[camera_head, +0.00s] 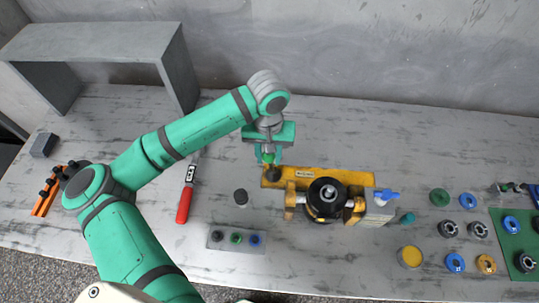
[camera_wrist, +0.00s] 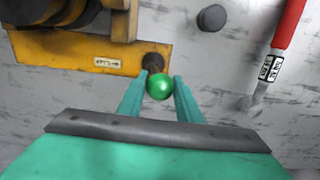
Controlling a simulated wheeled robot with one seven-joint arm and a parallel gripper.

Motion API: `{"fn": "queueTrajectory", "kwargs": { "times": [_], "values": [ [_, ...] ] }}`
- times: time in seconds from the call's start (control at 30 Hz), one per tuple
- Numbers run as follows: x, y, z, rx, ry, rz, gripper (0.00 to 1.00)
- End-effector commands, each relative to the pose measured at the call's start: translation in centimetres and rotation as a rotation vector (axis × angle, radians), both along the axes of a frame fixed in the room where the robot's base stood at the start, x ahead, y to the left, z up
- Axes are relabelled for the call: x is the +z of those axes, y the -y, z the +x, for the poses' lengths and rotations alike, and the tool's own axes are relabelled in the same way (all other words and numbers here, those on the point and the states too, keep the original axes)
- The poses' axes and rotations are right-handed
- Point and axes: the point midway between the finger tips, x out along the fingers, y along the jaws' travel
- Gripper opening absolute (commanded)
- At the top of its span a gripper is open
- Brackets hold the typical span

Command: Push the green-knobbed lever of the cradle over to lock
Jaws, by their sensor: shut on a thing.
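The yellow cradle (camera_head: 355,178) stands mid-table and holds a round black motor part (camera_head: 327,196). The wrist view shows the cradle's yellow plate (camera_wrist: 65,58) with a small white arrow label. The lever's green knob (camera_wrist: 160,86) sits by a dark pivot (camera_wrist: 154,62) at the plate's end; the knob also shows in the head view (camera_head: 268,158) at the cradle's left end. My gripper (camera_wrist: 160,80) has one finger on each side of the knob and is shut on it; it also shows in the head view (camera_head: 268,161). The lever's shaft is mostly hidden.
A red-handled tool (camera_head: 185,203) lies left of the cradle, with a dark cylinder (camera_head: 240,197) between them. A grey plate with coloured pieces (camera_head: 236,249) lies in front. A blue-handled part (camera_head: 386,195) is at the cradle's right. Several rings and caps cover the right side.

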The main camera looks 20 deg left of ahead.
Motion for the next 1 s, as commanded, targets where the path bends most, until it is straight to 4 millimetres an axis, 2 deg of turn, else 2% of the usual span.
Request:
{"fn": "queueTrajectory", "kwargs": {
  "times": [0.6,1.0],
  "values": [
    [-0.3,-1.5,-0.4,0.002,-0.001,0.001,0.19],
    [-0.4,-1.6,-0.5,0.002,-0.001,0.001,0.19]
  ]
}}
